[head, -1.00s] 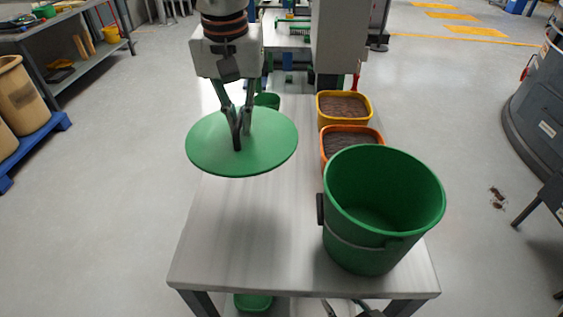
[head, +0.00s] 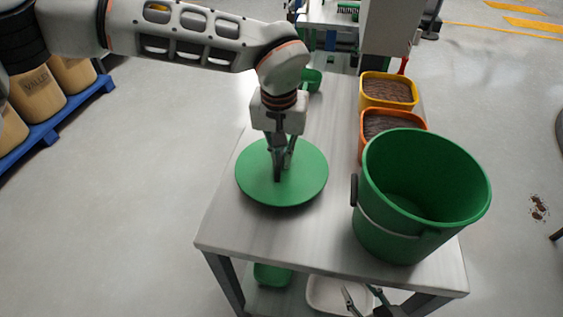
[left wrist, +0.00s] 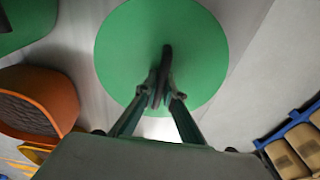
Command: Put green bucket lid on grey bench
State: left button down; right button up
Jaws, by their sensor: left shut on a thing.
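The green bucket lid (head: 258,187) is a flat round disc lying level at or just above the left side of the grey bench (head: 322,236). I cannot tell whether it touches the top. My left gripper (head: 280,172) points down and is shut on the lid's handle in the middle. The left wrist view shows the lid (left wrist: 125,60) below the closed fingers (left wrist: 158,95). The green bucket (head: 395,225) stands open and upright on the bench's right front. My right gripper (head: 363,300) shows only partly at the bottom edge, its fingers apart and empty.
A yellow tub (head: 388,93) and an orange tub (head: 392,125) of brown material stand behind the bucket. A small green scoop-like item (head: 311,80) lies at the back. A white tray (head: 330,292) is beneath the bench. Clear bench top lies between lid and bucket.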

aim_at(280, 159)
pick_arm(q)
jog(key=shift+f, duration=1.15)
jog(key=shift+f, duration=0.15)
jog(key=c, duration=2.2)
grip_release()
jog(key=shift+o, duration=0.2)
jog(key=r, duration=0.3)
jog(key=s+r, duration=0.1)
jog(key=r, duration=0.7)
jog(key=shift+s+a+r+p, duration=0.1)
jog(key=shift+s+r+p, duration=0.05)
jog(key=shift+r+p, duration=0.15)
jog(key=shift+r, duration=0.35)
